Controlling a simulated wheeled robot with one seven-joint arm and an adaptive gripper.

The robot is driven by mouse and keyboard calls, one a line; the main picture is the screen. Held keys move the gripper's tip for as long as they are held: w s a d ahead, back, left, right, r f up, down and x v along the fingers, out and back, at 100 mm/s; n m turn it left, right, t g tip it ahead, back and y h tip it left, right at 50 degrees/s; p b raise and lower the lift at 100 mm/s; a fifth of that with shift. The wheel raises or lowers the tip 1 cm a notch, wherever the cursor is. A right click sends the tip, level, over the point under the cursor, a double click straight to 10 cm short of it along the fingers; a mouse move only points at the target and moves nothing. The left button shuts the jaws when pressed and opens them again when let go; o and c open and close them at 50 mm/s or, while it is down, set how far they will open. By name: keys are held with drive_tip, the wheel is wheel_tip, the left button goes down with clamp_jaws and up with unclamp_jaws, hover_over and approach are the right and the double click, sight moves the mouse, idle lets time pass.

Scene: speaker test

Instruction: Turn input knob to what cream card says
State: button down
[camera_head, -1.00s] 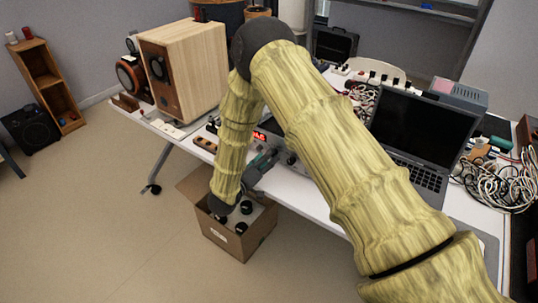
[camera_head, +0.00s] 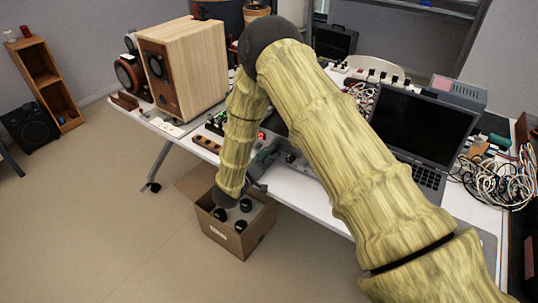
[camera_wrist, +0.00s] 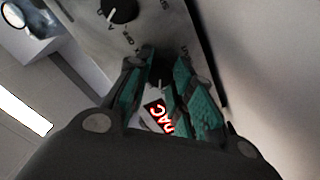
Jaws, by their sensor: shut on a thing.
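My gripper (camera_wrist: 164,60) points at the silver front panel (camera_wrist: 83,30) of the device in the wrist view. Its teal-padded fingers are closed on a dark knob, mostly hidden between the fingertips. Beyond the fingers, a red display (camera_wrist: 158,115) shows rotated letters that look like "DAC". A second black knob (camera_wrist: 122,9) with a white pointer line and small printed labels sits apart from the fingers. In the head view, the gripper (camera_head: 258,168) is at the device's front, largely behind my arm. Pale cards (camera_head: 171,128) lie by the wooden speaker; their writing is unreadable and I cannot tell which is cream.
An open cardboard box (camera_head: 238,238) with dark round items stands on the floor below the table edge. The wooden speaker (camera_head: 200,65) is left on the table, the laptop (camera_head: 420,125) right. Cables (camera_head: 495,185) lie at the far right.

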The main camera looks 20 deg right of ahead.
drive_tip(key=shift+m, duration=0.3)
drive_tip(key=m+b, duration=0.2)
drive_tip(key=m, duration=0.1)
drive_tip(key=shift+m, duration=0.3)
drive_tip(key=m+b, duration=0.1)
drive_tip(key=m, duration=0.2)
drive_tip(key=shift+m, duration=0.4)
drive_tip(key=m+b, duration=0.3)
drive_tip(key=m, duration=0.2)
drive_tip(key=shift+m+b, duration=0.65)
drive_tip(key=shift+m, duration=0.65)
drive_tip(key=shift+r, duration=0.1)
drive_tip(key=c, duration=1.2)
unclamp_jaws()
